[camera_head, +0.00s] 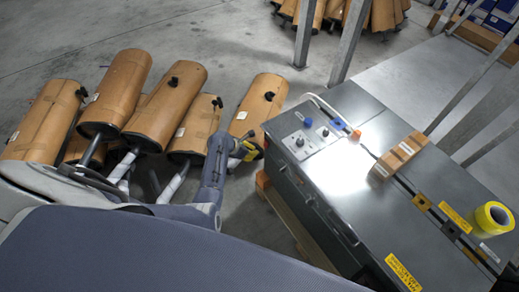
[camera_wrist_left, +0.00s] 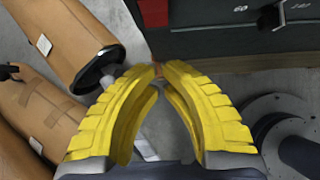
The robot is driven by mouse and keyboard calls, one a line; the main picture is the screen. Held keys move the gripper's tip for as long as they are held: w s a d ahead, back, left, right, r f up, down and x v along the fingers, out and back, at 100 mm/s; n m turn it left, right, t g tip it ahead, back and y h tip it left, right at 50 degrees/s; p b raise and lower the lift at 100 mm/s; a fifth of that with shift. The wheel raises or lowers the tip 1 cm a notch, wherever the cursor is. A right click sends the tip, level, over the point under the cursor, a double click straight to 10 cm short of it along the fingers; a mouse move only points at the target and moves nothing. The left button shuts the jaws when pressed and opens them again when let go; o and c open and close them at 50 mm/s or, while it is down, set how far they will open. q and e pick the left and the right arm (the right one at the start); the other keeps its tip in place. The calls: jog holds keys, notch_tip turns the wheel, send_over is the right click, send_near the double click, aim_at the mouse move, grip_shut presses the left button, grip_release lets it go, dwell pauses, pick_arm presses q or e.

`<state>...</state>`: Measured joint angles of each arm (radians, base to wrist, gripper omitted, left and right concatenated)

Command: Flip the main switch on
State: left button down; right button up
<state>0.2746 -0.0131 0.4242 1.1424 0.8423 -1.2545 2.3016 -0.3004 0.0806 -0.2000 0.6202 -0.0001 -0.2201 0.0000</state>
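A grey cabinet (camera_head: 345,170) stands at the right in the head view. A light control panel (camera_head: 296,136) on its top carries small dark knobs and a blue one. I cannot tell which control is the main switch. My right gripper is not in view.

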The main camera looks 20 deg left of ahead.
aim_at(266, 144)
pick_arm(q)
jog(key=w+d, duration=0.2)
jog(key=w, duration=0.1)
jog(key=shift+w+d+f, duration=0.1)
jog(key=shift+w+f, duration=0.15)
jog(key=shift+f, duration=0.15)
jog(key=shift+w+d+f, duration=0.2)
jog(key=shift+w+d, duration=0.1)
jog(key=shift+w, duration=0.1)
jog(key=shift+r, duration=0.15)
dwell(0.3)
jog(key=shift+r, duration=0.65)
